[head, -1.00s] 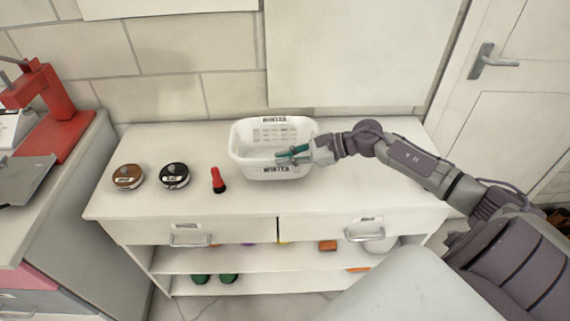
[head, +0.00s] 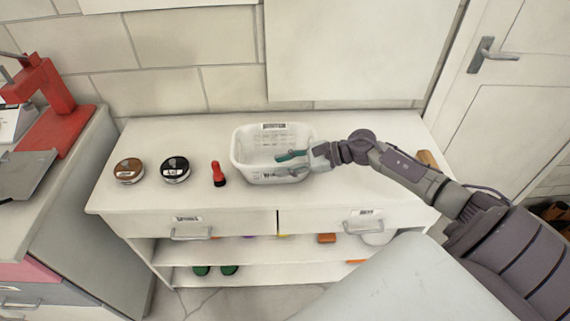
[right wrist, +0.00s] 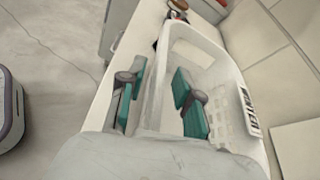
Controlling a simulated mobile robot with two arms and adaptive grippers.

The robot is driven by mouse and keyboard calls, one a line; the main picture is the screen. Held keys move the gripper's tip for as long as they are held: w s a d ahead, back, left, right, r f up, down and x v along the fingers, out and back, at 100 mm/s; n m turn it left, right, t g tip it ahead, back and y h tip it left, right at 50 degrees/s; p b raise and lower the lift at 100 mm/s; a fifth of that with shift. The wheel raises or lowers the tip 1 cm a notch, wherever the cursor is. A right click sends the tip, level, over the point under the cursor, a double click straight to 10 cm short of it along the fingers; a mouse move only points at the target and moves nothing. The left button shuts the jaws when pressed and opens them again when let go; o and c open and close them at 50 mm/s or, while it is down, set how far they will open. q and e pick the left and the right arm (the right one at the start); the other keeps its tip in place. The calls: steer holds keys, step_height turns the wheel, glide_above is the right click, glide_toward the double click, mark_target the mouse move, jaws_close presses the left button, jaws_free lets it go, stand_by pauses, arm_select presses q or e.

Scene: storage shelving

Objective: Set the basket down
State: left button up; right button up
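The white basket (head: 246,174), with dark lettering on its labels, stands upright on the white cabinet top (head: 145,198), right of the red-and-black item. It also shows in the right wrist view (right wrist: 219,73). My right gripper (head: 294,163) is at the basket's front right. Its teal fingers (right wrist: 160,100) are apart, one inside the basket and one outside, with the basket's wall between them. Gaps show between the fingers and the wall. My left gripper is not in view.
A brown-lidded tin (head: 129,170), a black-lidded tin (head: 175,169) and a red-and-black item (head: 218,173) stand left of the basket. An orange-brown thing (head: 428,160) shows behind my right arm. The cabinet top in front of the basket is clear.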

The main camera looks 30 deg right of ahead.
steer(key=b+v, duration=0.2)
steer(key=v, duration=1)
